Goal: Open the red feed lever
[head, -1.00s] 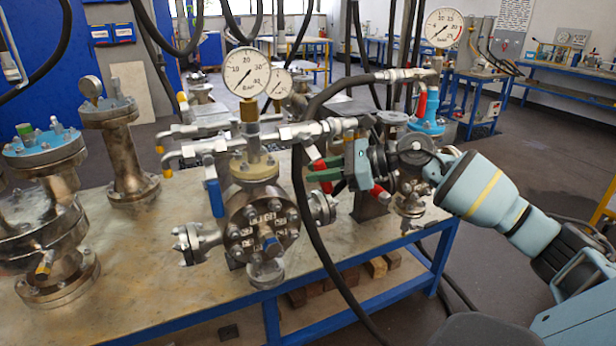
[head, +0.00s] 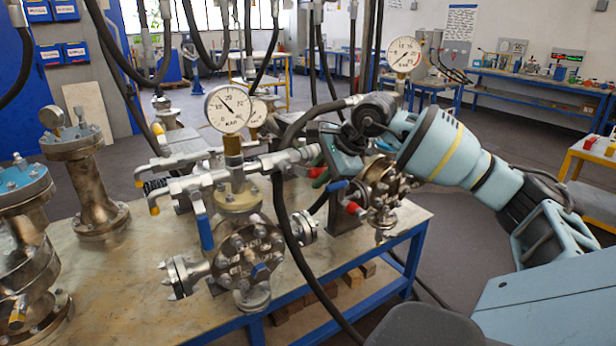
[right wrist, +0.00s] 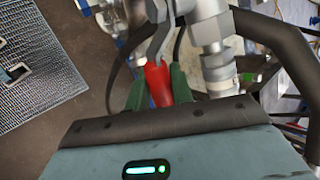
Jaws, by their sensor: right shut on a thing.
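The red feed lever's handle (right wrist: 158,84) sits between the green fingers of my right gripper (right wrist: 157,88) in the right wrist view. The gripper is shut on it. A grey metal lever arm (right wrist: 156,42) runs up from the red grip. In the head view my right gripper (head: 319,176) is at the pipework right of the front gauge, and a bit of red shows at its fingertips. Its body hides much of the lever and the valve there. My left gripper is not in view.
A pressure gauge (head: 229,108) stands on a flanged vessel (head: 248,252) left of the gripper. A black hose (head: 292,235) hangs close in front of the fingers. A blue handle (head: 206,232) and another red handle (head: 354,208) are nearby. Bare tabletop (head: 130,262) shows at left.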

